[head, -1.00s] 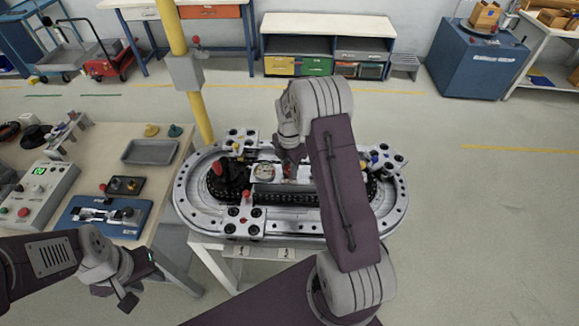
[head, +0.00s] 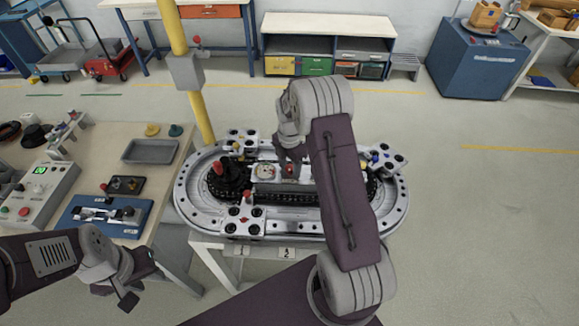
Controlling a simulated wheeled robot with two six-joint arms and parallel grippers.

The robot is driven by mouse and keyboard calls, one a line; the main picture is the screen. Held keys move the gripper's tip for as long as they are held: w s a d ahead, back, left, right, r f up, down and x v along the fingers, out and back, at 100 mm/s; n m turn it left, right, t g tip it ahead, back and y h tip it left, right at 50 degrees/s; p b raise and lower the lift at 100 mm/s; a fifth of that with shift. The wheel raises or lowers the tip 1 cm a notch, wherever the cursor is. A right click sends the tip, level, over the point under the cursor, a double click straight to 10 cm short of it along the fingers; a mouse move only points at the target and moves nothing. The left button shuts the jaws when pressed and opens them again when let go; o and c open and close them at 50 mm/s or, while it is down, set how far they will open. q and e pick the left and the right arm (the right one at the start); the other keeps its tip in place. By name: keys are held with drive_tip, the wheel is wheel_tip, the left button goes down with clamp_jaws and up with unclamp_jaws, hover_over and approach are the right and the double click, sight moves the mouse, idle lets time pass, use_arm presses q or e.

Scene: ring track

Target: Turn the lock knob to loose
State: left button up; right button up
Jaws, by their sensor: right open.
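The oval ring track (head: 390,222) stands on a white stand in the middle of the head view. A red knob (head: 289,170) shows in its centre, just below my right gripper (head: 291,158). That gripper is open, with its fingers partly hidden by its own wrist. Two more red knobs show on the track, one at the left end (head: 218,167) and one on the front plate (head: 247,196). I cannot read which is marked as the lock knob. My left gripper (head: 141,283) hangs open and empty at lower left, away from the track.
A bench at left carries a control box (head: 42,190), a blue fixture (head: 90,222) and a grey tray (head: 150,151). A yellow post (head: 200,110) rises behind the track's left end. The floor to the right is clear.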

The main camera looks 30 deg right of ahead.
sight(289, 167)
wheel_tip(289, 167, up, 9)
drive_tip(key=shift+r+b, duration=0.1)
drive_tip(key=shift+b, duration=0.5)
drive_tip(key=s+a+r, duration=0.4)
drive_tip(key=s+a, duration=0.2)
drive_tip(key=a, duration=0.2)
drive_tip(key=s+a+f+m, duration=0.1)
drive_tip(key=s+f+m, duration=0.2)
drive_tip(key=s+m, duration=0.3)
drive_tip(key=s+a+f+m+t, duration=0.1)
drive_tip(key=s+f+m, duration=0.3)
drive_tip(key=m, duration=1.1)
drive_tip(key=s+a, duration=0.1)
drive_tip(key=s, duration=0.1)
drive_tip(key=shift+s, duration=0.3)
